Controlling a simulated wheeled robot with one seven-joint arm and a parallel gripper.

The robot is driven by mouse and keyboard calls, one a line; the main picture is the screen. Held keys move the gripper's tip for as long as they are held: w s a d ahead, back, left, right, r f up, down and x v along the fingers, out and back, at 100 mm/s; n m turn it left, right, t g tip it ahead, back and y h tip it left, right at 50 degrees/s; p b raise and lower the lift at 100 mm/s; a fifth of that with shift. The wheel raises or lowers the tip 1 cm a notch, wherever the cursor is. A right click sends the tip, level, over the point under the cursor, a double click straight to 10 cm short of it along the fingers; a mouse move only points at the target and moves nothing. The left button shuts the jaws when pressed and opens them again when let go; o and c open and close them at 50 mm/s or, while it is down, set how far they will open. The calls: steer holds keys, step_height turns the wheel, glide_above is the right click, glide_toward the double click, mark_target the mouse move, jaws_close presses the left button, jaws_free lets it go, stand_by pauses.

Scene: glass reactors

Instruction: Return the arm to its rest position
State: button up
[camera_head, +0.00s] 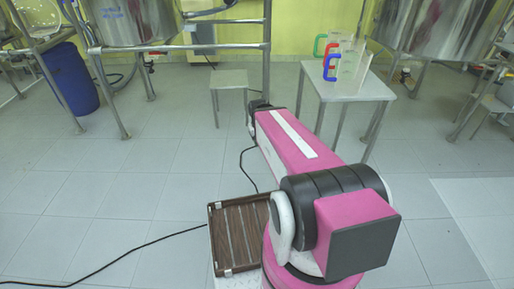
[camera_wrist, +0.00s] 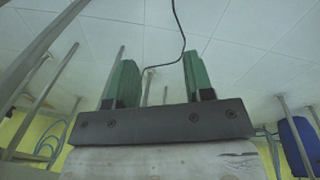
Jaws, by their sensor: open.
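My pink arm (camera_head: 285,140) reaches forward from the lower right of the head view, its far end near the small stool. My gripper (camera_wrist: 158,60) shows in the wrist view with two green fingers apart and nothing between them but floor, a cable and metal legs behind. In the head view the gripper itself is hidden behind the arm's far end. The wrist picture appears upside down, with floor at the top and yellow wall at the bottom.
A white table (camera_head: 346,84) holds clear jugs with green, red and blue handles, right of the arm. A stool (camera_head: 229,78) stands beyond the arm. Steel reactor frames, a blue barrel (camera_head: 70,79) and a floor cable (camera_head: 150,245) are around. Left floor is mostly clear.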

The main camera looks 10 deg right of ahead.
steer(key=shift+m+g+y, duration=0.3)
steer(key=shift+m+y, duration=0.2)
steer(key=shift+y, duration=0.1)
steer(key=a, duration=0.1)
steer(key=s+a+f, duration=0.1)
steer(key=s+a, duration=0.1)
steer(key=shift+s+f, duration=0.2)
steer(key=shift+f, duration=0.05)
stand_by(0.4)
